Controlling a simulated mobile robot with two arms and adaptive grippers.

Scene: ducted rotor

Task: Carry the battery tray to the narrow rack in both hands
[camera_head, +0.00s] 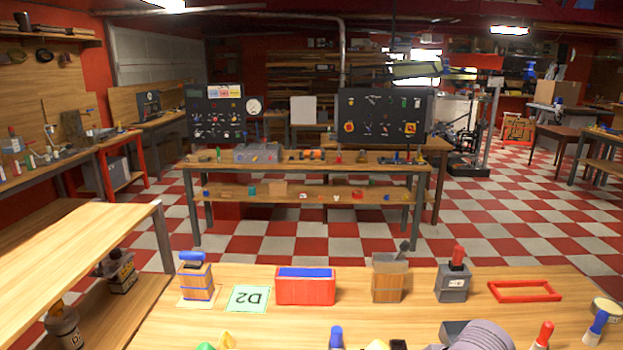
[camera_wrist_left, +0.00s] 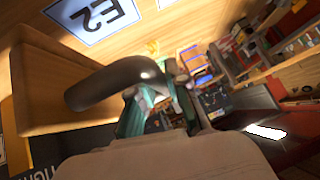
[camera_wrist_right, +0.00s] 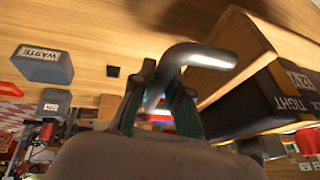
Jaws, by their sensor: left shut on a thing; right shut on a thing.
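The battery tray is not clearly made out in the head view. In the left wrist view my left gripper (camera_wrist_left: 145,100) has its green fingers closed around a dark curved handle (camera_wrist_left: 115,78). In the right wrist view my right gripper (camera_wrist_right: 160,98) is closed on a similar metal handle (camera_wrist_right: 208,55). Beside the handles is a wooden body (camera_wrist_right: 245,50) with dark parts; it also shows in the left wrist view (camera_wrist_left: 60,85). A dark face (camera_wrist_right: 250,105) carries the word TIGHT. I cannot tell which of these parts are tray and which are narrow rack. Neither gripper is identifiable in the head view.
A long workbench (camera_head: 305,168) stands beyond the checkered floor.

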